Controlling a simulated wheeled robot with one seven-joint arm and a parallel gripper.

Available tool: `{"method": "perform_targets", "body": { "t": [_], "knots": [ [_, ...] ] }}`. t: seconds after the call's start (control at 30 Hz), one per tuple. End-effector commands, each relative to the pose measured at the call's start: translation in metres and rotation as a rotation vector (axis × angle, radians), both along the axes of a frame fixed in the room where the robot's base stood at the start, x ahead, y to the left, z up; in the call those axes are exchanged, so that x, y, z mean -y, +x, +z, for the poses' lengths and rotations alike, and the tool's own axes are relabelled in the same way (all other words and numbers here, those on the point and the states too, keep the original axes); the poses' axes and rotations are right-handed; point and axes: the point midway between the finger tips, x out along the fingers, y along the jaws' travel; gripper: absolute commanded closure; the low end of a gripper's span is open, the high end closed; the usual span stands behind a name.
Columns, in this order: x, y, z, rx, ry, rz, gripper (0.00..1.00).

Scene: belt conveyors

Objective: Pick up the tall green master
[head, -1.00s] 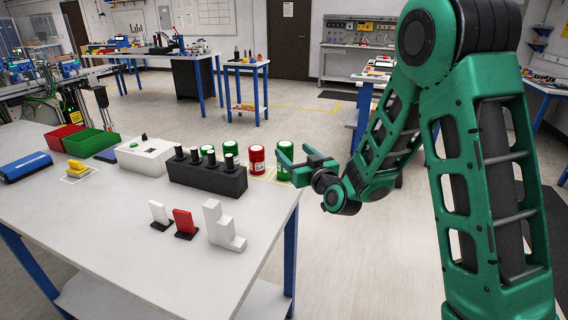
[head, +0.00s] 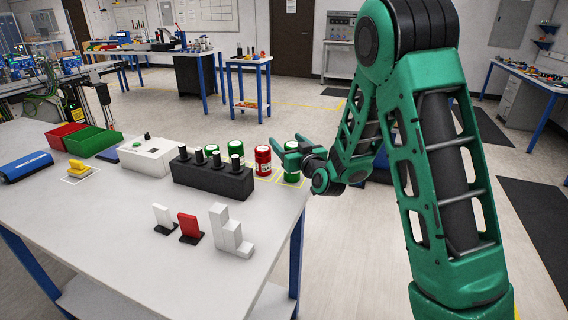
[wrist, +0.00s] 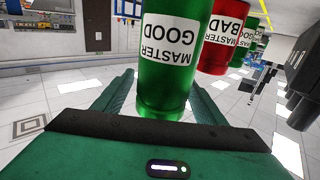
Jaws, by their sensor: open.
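A green cylinder (head: 291,177) with a white label stands at the right end of the row, near the table's right edge. In the wrist view the cylinder (wrist: 165,75) is large, and its label reads "MASTER GOOD" upside down. My gripper (head: 288,147) is at this cylinder and hides part of it in the head view. In the wrist view my gripper (wrist: 163,92) is open, with one finger on each side of the cylinder. I cannot tell whether the fingers touch it.
A red cylinder (head: 262,160) labelled "MASTER BAD" stands close to its left, with other green cylinders (head: 236,148) beyond. A black block with several pegs (head: 213,180) is in front of them. The table's front left is clear.

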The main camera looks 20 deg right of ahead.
Motion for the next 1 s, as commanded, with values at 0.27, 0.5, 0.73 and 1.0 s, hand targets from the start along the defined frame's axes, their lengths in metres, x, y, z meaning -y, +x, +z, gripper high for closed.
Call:
{"method": "perform_targets", "body": {
  "t": [0.27,0.5,0.73,1.0],
  "knots": [
    [0.001,0.0,0.0,0.0,0.0,-0.001,0.66],
    [0.002,0.0,0.001,0.002,-0.001,-0.002,1.0],
    [0.002,0.0,0.003,0.003,0.0,-0.002,1.0],
    [0.001,-0.001,0.032,0.008,0.0,0.0,1.0]
  ]
}}
